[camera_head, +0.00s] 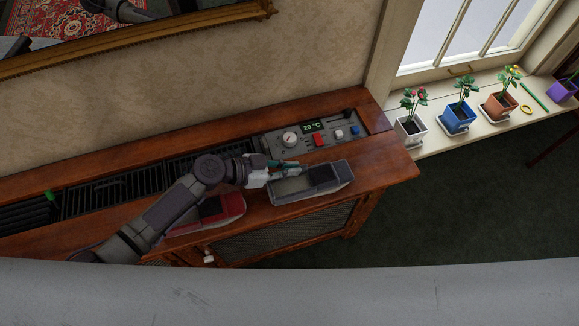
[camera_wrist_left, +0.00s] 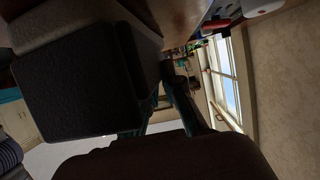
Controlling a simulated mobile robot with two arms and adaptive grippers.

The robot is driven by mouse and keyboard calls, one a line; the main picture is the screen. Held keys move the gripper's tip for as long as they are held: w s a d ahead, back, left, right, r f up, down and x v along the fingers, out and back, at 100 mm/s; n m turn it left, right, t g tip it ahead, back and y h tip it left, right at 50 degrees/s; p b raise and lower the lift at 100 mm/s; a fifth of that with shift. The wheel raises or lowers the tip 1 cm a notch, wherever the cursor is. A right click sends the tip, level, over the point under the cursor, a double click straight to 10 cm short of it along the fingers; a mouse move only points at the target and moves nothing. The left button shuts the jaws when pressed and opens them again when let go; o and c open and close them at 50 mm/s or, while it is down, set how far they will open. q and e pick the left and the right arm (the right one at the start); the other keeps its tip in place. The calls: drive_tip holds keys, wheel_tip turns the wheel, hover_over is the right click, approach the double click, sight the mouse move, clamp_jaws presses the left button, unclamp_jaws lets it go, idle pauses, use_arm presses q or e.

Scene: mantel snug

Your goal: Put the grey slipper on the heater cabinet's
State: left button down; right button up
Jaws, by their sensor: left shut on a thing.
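The grey slipper (camera_head: 338,186) is at the right front part of the heater cabinet (camera_head: 385,172), over its wooden top near the front edge. I cannot tell if it rests on the wood or is held slightly above it. My left gripper (camera_head: 287,170) reaches in from the left and is shut on the slipper's side rim. In the left wrist view, a large dark grey padded shape, apparently the slipper (camera_wrist_left: 85,80), fills the upper left close to the fingers. My right gripper is not in view.
A red slipper (camera_head: 222,207) lies left of the grey one, partly behind my left arm. A control panel (camera_head: 310,133) with a knob and buttons is set in the cabinet top behind. Black grilles (camera_head: 120,190) run leftward. Potted plants (camera_head: 458,117) stand on the windowsill.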

use_arm(q)
drive_tip(key=c, duration=1.3)
unclamp_jaws()
drive_tip(key=shift+f, duration=0.1)
drive_tip(key=shift+r+p, duration=0.25)
drive_tip(key=shift+p, duration=0.1)
drive_tip(key=b+v, duration=0.2)
drive_tip(key=v, duration=1)
drive_tip(key=shift+b, duration=0.35)
drive_tip(key=shift+s+f, duration=0.1)
drive_tip(key=shift+f, duration=0.05)
